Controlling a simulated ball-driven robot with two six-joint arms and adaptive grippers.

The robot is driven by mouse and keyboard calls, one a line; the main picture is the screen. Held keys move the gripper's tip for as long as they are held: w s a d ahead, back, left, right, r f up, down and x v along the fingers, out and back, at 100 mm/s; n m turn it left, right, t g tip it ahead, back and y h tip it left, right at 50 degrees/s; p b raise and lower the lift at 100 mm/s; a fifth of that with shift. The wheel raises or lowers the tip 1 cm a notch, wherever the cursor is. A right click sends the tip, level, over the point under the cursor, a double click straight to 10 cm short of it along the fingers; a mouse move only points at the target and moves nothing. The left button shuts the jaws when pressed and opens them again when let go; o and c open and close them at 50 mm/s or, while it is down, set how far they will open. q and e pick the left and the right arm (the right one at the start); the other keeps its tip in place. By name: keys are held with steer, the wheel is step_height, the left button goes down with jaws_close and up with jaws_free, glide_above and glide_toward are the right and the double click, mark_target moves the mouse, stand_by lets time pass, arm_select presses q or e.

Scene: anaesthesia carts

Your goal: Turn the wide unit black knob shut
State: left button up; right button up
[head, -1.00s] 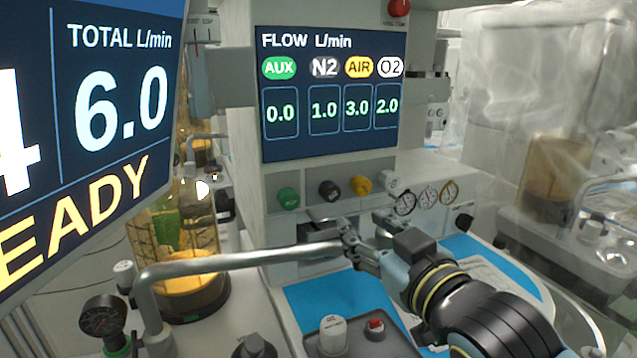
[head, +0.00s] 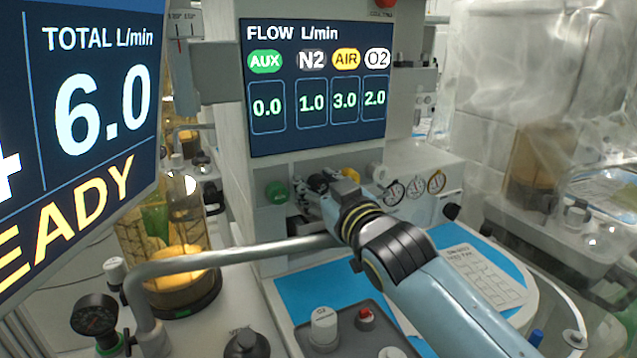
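The wide unit (head: 232,130) has a row of knobs below its flow screen (head: 315,90). The screen reads AUX 0.0, N2 1.0, AIR 3.0, O2 2.0. The green knob (head: 277,191) and white knob (head: 375,172) show at the row's ends. My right gripper (head: 313,186) is at the black knob's place between them, its fingers pointing at the panel. My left gripper is not in view.
A bent metal pipe (head: 235,257) crosses in front of the unit, below my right wrist. Round gauges (head: 415,188) sit right of the knobs. A large screen (head: 75,120) reading TOTAL 6.0 stands close at left. A blue worktop (head: 320,285) lies below.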

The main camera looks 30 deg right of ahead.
steer(key=shift+c, duration=0.4)
jaws_close()
steer(key=shift+m, duration=0.3)
steer(key=m+b, duration=0.2)
steer(key=m, duration=0.1)
steer(key=shift+f, duration=0.1)
steer(key=m+b, duration=0.1)
steer(key=m, duration=0.3)
steer(key=shift+d, duration=0.1)
steer(key=shift+m, duration=0.3)
